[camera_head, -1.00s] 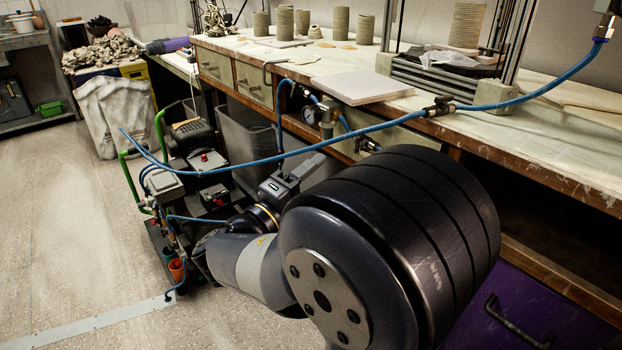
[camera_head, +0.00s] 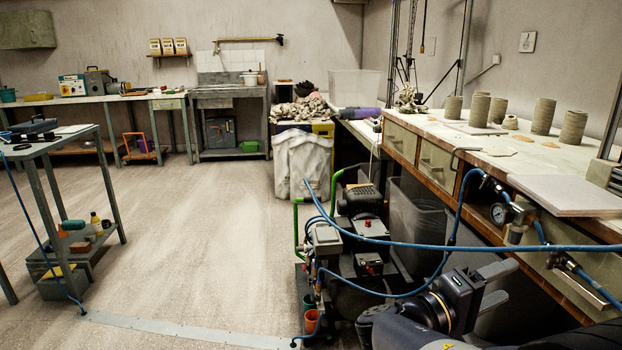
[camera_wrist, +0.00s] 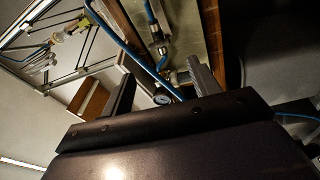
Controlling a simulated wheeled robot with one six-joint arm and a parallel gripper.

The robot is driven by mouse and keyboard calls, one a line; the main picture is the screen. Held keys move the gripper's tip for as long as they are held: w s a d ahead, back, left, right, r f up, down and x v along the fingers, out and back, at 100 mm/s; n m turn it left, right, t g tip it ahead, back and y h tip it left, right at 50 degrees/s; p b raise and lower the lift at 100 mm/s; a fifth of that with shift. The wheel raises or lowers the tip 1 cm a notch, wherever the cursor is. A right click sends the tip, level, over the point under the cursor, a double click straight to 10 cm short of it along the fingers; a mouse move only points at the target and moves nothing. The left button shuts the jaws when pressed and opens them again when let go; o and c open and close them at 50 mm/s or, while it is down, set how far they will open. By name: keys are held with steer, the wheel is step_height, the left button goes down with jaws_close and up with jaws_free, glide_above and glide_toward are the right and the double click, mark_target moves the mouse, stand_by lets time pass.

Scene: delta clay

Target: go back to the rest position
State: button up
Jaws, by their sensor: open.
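My gripper (camera_head: 500,284) shows at the lower right in the head view, beside the front of the long workbench (camera_head: 465,150). Its two fingers point right and stand apart, with nothing between them. The wrist view also shows the gripper (camera_wrist: 160,85) with its two fingers spread and empty. A pressure gauge (camera_wrist: 162,98) and blue hose lie beyond the fingers there. Most of my arm is cut off by the bottom edge of the head view.
A compressor unit (camera_head: 362,235) stands on the floor left of my gripper. A blue hose (camera_head: 420,244) crosses above my gripper in the picture. Clay cylinders (camera_head: 543,116) stand on the bench. A trolley (camera_head: 50,190) is at left. The middle floor is clear.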

mark_target(548, 261)
steer(key=b+x, duration=0.1)
steer(key=x, duration=0.8)
steer(key=shift+d+b, duration=0.1)
steer(key=shift+b, duration=0.2)
steer(key=shift+r, duration=0.1)
